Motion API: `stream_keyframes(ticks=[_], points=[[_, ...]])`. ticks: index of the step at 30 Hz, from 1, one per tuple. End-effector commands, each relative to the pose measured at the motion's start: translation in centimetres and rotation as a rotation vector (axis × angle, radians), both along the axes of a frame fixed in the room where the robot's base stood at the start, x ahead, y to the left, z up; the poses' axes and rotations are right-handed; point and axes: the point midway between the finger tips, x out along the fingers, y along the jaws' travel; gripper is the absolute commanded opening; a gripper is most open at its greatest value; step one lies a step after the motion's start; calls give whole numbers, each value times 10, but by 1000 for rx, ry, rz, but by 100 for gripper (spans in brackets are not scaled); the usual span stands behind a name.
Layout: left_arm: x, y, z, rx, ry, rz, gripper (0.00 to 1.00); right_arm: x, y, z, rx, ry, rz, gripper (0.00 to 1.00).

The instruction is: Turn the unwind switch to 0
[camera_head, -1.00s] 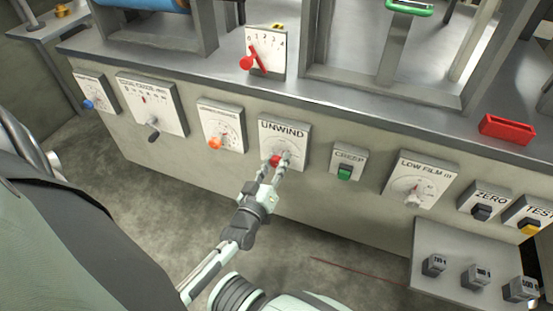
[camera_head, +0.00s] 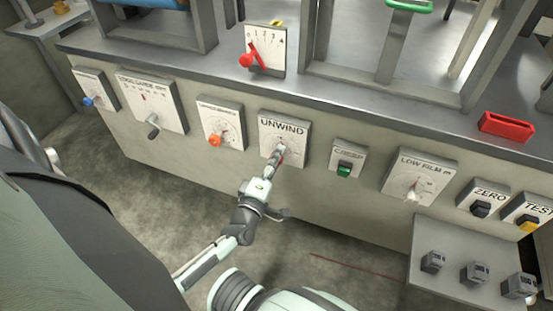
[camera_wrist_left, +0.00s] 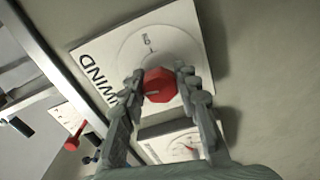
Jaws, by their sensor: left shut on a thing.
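The unwind switch is a red knob (camera_wrist_left: 159,86) on a white panel marked UNWIND (camera_head: 284,128), on the front of the machine. In the head view the knob is mostly hidden behind my fingers. My left gripper (camera_head: 274,156) is at the panel, shut on the knob. In the left wrist view its two fingers (camera_wrist_left: 160,88) stand on either side of the knob. A pale line shows on the knob's face. The panel has a round dial with small marks that I cannot read clearly. My right gripper is not in view.
An orange-knob panel (camera_head: 221,118) is left of the unwind panel, and a green creep switch (camera_head: 344,169) is right of it. A red lever (camera_head: 250,58) is above. A low shelf (camera_head: 420,268) with several grey weights stands at lower right.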

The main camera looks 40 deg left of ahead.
Motion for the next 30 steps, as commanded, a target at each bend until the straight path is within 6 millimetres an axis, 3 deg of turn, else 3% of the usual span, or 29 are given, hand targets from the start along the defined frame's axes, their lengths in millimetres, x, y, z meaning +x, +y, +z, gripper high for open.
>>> stream_keyframes(ticks=[12,27,28,30], points=[[0,0,0,-161,-39,0,2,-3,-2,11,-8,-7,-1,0],[0,0,0,-180,-43,0,2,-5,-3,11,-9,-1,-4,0],[0,0,0,-180,-43,0,32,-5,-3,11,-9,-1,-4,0],[0,0,0,-180,-43,0,41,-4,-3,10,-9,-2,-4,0]])
